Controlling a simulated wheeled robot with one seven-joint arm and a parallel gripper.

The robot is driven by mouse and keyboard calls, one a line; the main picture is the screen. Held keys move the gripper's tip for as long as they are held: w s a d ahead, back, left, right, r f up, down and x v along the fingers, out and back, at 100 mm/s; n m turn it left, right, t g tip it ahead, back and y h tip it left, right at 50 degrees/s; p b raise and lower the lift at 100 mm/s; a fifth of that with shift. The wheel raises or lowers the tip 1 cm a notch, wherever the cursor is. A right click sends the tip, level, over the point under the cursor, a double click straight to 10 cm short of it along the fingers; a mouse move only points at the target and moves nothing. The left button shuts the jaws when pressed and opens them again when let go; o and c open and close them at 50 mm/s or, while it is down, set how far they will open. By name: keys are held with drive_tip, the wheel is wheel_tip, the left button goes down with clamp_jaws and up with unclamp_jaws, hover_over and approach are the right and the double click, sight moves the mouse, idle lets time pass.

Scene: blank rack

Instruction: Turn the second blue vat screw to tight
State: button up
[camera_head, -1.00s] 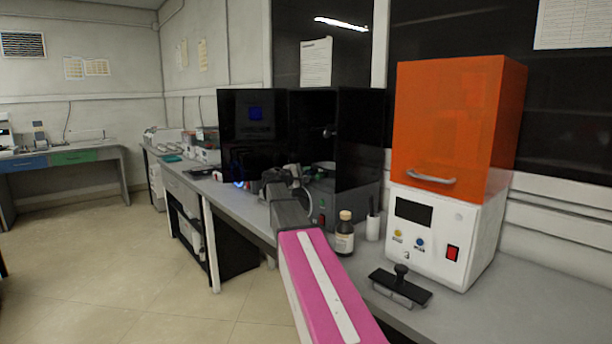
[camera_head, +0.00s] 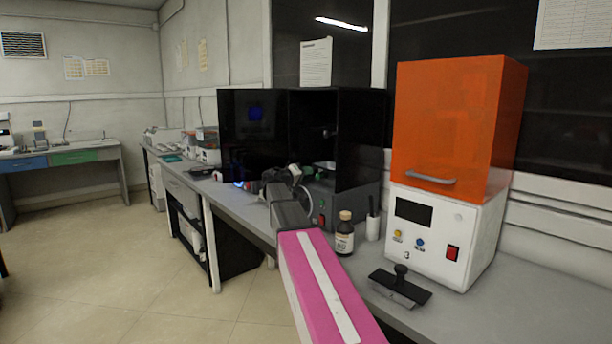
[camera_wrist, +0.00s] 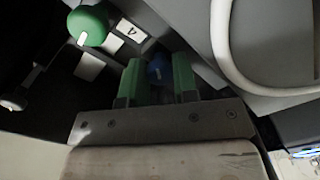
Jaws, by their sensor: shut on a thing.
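My gripper (camera_wrist: 158,78) has two green fingers in the wrist view. They are shut on a blue screw (camera_wrist: 158,68), whose top shows between them. The fingers hide its sides and I cannot see any mark on it. A green knob (camera_wrist: 88,25) with a white stripe stands at the upper left, apart from my fingers, beside a white label (camera_wrist: 131,30) that reads 4. In the head view my arm reaches toward the open black printer (camera_head: 362,140), and the fingers and screw cannot be made out there.
A pale curved rim or tube (camera_wrist: 228,60) lies close to the right of my fingers. On the bench, a brown bottle (camera_head: 345,235), a white cup (camera_head: 373,228) and a black-handled tool (camera_head: 400,288) stand right of my arm. An orange-hooded machine (camera_head: 445,130) is farther right.

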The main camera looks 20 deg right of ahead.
drive_tip(key=m, duration=0.5)
drive_tip(key=shift+m, duration=0.3)
drive_tip(key=shift+f+m, duration=0.1)
drive_tip(key=shift+m, duration=2)
drive_tip(key=shift+s, duration=0.1)
drive_tip(key=o, duration=0.9)
drive_tip(key=v, duration=1)
drive_tip(key=shift+a, duration=0.4)
drive_tip(key=shift+s+a, duration=0.1)
